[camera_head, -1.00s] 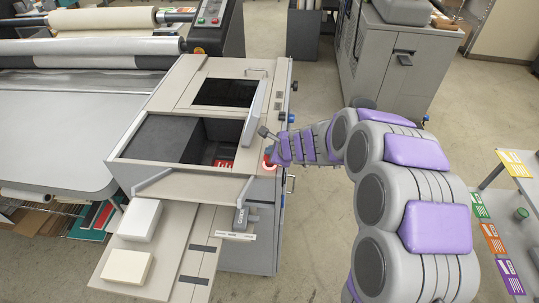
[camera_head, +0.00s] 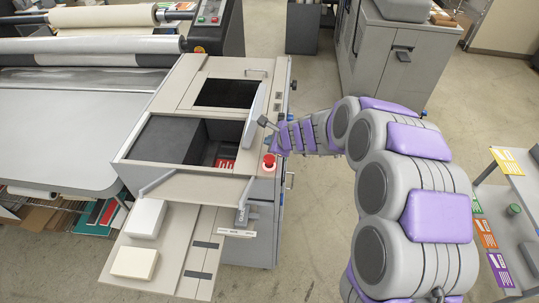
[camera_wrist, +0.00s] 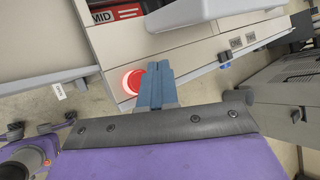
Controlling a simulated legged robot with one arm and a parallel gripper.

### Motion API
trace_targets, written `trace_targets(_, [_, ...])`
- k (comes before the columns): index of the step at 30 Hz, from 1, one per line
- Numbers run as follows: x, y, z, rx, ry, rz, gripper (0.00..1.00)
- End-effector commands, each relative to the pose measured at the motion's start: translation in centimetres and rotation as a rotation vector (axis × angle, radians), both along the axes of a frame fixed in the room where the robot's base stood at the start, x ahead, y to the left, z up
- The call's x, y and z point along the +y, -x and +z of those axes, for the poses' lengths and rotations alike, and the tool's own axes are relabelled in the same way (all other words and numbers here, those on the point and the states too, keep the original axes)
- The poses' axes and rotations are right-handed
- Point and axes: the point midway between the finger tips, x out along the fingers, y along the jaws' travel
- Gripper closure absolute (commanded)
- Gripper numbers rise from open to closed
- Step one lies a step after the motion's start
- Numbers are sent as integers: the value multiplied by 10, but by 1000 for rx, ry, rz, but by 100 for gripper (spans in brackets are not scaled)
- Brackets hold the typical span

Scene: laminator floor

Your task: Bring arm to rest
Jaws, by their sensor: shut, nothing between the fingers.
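My arm reaches from the lower right to the right side of the grey cabinet (camera_head: 185,182) in the head view. My gripper (camera_head: 272,140) is at the cabinet's right edge, just above a red round button (camera_head: 268,162) in the picture. In the wrist view my gripper (camera_wrist: 157,72) shows as two blue-grey fingers, shut together with nothing between them. The red button (camera_wrist: 131,82) glows just left of the fingertips there. A small gap seems to separate the fingers and the button.
A laminator with rollers (camera_head: 95,45) stands at left. White stacks (camera_head: 145,219) lie on the cabinet's front shelf. A grey machine (camera_head: 385,62) stands at the back right. A table with coloured cards (camera_head: 508,160) is at right. Floor between is clear.

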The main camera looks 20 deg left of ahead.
Motion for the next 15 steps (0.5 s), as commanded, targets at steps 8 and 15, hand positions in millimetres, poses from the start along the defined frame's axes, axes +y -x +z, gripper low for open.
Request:
trace_targets(8, [-1, 1, 1, -4, 0, 6, 100])
trace_targets(15, [-17, 34, 13, -86, 34, 193, 100])
